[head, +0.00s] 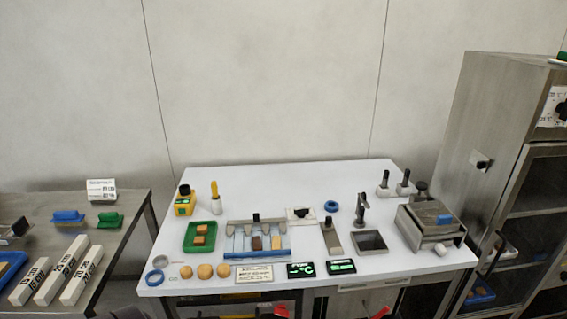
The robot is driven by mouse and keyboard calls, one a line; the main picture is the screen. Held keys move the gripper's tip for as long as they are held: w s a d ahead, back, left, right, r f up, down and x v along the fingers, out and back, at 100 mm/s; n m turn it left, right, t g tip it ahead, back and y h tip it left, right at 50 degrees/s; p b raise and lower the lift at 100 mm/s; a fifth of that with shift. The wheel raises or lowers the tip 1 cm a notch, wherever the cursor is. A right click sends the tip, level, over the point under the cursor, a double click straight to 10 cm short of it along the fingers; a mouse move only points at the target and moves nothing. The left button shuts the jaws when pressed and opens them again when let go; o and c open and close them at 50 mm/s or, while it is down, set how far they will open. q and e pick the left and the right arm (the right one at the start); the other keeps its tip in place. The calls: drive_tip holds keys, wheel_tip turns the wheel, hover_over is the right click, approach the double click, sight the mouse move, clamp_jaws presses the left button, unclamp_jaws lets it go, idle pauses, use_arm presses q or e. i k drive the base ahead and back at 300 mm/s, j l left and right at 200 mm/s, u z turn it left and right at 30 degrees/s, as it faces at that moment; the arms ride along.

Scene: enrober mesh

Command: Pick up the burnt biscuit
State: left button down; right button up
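A dark brown biscuit (257,243), the darkest one in view, lies on the blue and metal mesh rack (240,253) at the middle left of the white table. A lighter tan biscuit (276,242) lies to its right on the same rack, apart from it. Neither of my grippers can be made out in the head view. Small red parts show at the bottom edge, but I cannot tell what they are.
Round golden balls (205,271), a label card (254,274) and two small displays (300,270) line the front edge of the white table (300,190). A metal box machine (430,225) stands at right. A steel side table (120,215) is at left. The table's back middle is clear.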

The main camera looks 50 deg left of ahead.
sight(256, 240)
drive_tip(key=u, duration=1.65)
